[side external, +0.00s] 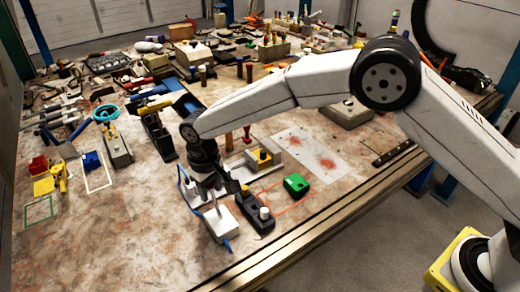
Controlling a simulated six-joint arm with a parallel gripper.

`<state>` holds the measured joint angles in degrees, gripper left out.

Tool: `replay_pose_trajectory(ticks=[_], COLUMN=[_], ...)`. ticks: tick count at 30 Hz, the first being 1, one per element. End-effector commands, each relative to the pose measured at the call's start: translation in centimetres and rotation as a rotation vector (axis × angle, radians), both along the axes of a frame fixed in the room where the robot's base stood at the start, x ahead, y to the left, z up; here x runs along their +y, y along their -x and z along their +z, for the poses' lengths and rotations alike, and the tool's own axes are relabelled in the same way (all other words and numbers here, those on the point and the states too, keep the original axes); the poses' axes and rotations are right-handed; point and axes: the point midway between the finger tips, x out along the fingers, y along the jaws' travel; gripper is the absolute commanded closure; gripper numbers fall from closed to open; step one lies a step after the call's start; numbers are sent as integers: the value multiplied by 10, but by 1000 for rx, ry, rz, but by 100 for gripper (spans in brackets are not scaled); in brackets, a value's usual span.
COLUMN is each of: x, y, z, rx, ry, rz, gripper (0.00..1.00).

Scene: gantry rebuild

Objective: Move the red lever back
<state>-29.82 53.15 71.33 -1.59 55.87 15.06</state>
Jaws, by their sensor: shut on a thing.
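My gripper (213,204) points down over the front part of the bench, just above and behind a white box (222,226) with a blue cable. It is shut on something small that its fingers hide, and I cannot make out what. A small upright red handle (247,133) stands behind and to the right of my wrist, apart from the fingers. I cannot tell whether this is the red lever or whether the lever is hidden at my gripper.
A black control box (255,212) stands close on the right, with a green block (295,184) beyond it. A grey fixture with a yellow part (260,156) lies behind. A blue-and-black vise (157,128) stands to the left. The front-left bench top (120,240) is clear.

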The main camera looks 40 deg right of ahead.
Motion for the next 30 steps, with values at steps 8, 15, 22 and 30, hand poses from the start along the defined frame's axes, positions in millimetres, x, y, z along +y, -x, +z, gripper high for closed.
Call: replay_pose_trajectory(ticks=[8,15,22,30], x=[-1,-1,0,0], y=[-1,2,8,20], z=[1,2,5,7], rx=[-3,-30,-103,-240], ry=[1,1,0,-1], rz=[-1,0,2,4], gripper=[100,100,100,100])
